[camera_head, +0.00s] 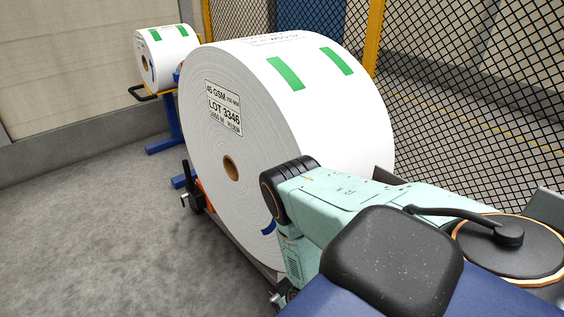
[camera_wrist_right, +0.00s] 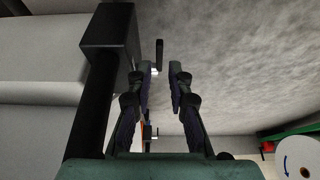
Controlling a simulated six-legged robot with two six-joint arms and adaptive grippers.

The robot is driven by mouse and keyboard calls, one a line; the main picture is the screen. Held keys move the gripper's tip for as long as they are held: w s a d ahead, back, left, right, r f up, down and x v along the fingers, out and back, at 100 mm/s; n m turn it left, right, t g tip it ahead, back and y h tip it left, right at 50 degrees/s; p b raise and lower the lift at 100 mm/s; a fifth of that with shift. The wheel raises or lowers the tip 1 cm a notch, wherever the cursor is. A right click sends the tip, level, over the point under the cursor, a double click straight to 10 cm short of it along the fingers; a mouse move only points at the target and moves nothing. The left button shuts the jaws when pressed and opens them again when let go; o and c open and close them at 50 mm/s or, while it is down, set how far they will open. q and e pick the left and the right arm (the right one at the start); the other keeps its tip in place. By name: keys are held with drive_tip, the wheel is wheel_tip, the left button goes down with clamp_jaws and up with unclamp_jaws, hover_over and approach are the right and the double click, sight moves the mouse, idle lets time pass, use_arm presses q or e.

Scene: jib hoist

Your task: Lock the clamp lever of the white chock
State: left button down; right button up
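My right gripper (camera_wrist_right: 163,78) is open in the right wrist view, its two dark fingers apart with nothing gripped. A short black upright lever (camera_wrist_right: 159,54) with a small white part (camera_wrist_right: 155,72) at its foot shows beyond the fingertips, in line with the gap. Whether that white part is the white chock, I cannot tell. A second small pale fitting (camera_wrist_right: 150,132) shows lower, partly hidden by the left finger. In the head view my right arm hides the gripper and the floor near it. My left gripper is not in view.
A large white paper roll (camera_head: 290,110) labelled LOT 3346 stands beside my right arm. A smaller roll (camera_head: 164,58) stands behind. A mesh fence (camera_head: 460,90) closes the right. Grey floor (camera_head: 90,235) at left is clear.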

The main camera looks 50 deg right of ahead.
drive_tip(key=shift+b+x, duration=1.15)
drive_tip(key=shift+x, duration=1.2)
drive_tip(key=shift+s, duration=0.1)
clamp_jaws()
